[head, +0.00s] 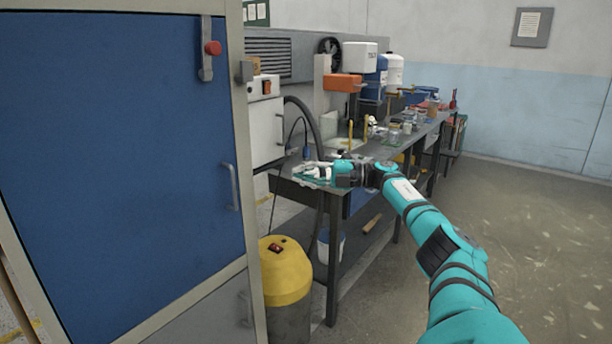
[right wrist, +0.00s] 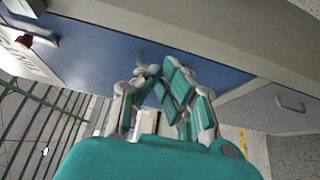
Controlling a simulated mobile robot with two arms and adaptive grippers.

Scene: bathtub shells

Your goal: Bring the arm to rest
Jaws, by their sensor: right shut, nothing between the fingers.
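My right arm comes in from the lower right of the head view and stretches toward the middle. Its teal and grey right gripper (head: 312,170) is at the near end of the workbench, pointing left toward the blue cabinet. The right gripper also shows in the right wrist view (right wrist: 158,72), with its fingers drawn together, shut and empty. The cabinet's blue door (right wrist: 105,45) lies ahead of the fingers there. My left gripper is in neither view.
The blue cabinet (head: 110,150) with its handle fills the left. A grey workbench (head: 395,150) carries jars, bottles and an orange device (head: 346,82). The floor at right is clear.

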